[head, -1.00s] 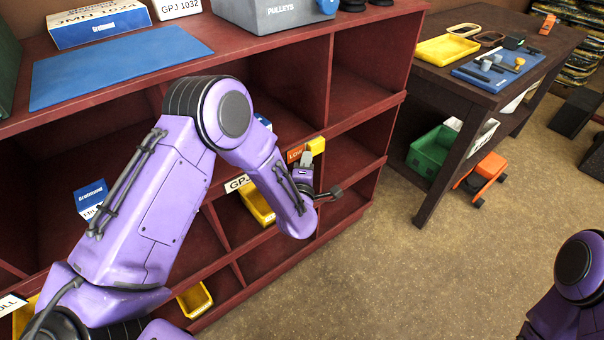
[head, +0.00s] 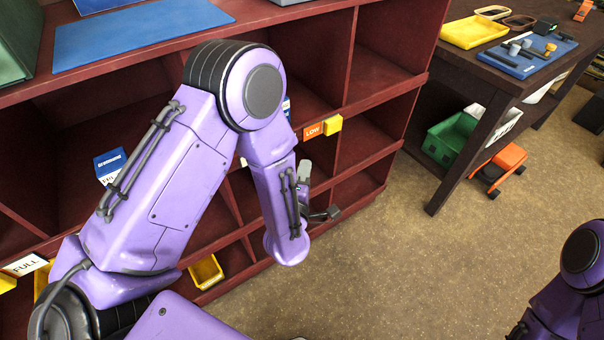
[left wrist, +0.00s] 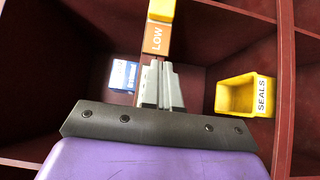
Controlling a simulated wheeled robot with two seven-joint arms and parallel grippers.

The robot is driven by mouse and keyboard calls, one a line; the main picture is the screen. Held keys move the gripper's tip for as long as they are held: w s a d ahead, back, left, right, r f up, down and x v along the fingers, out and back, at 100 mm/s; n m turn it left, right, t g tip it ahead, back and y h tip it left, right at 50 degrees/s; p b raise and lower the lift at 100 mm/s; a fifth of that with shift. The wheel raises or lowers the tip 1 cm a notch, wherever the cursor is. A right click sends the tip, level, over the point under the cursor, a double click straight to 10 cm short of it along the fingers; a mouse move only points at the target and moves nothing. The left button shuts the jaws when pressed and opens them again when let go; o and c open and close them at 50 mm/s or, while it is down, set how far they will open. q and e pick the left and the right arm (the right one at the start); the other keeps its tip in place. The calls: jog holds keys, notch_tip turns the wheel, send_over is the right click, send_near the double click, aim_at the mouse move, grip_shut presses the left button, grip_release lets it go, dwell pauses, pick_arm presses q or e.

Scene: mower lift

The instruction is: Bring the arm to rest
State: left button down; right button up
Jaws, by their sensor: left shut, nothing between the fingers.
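My left arm reaches in from the left in the head view, in front of a dark red shelf unit (head: 395,62). My left gripper (head: 318,195) is partly hidden behind its own forearm and wrist. In the left wrist view the left gripper (left wrist: 160,85) has its two fingers together with nothing between them. It points into the shelf's compartments, near an orange LOW tag (left wrist: 157,38). My right arm shows at the lower right of the head view, but its gripper is out of the picture.
A yellow SEALS bin (left wrist: 245,95) and a blue box (left wrist: 124,75) sit in the shelf. A yellow block (head: 333,124) is beside the LOW tag. A dark table (head: 452,75) holds a yellow tray (head: 474,32). Below are a green crate (head: 450,138) and an orange cart (head: 497,168). The floor in front is open.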

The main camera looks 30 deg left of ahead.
pick_arm(q)
jog(key=shift+s, duration=0.45)
jog(key=s+a+f+m+g+h, duration=0.2)
jog(key=s+f+m+g, duration=0.55)
jog(key=f+m, duration=0.45)
jog(key=s+a+f+m+g+p, duration=0.1)
jog(key=s+a+f+g, duration=0.2)
jog(key=s, duration=0.7)
jog(key=s+a+f+m+g+p, duration=0.1)
jog(key=s+a+f+g, duration=0.2)
jog(key=s+f, duration=0.3)
jog(key=s+a, duration=0.1)
jog(key=s, duration=0.2)
jog(key=shift+s+g+y, duration=0.35)
jog(key=shift+s+y, duration=0.05)
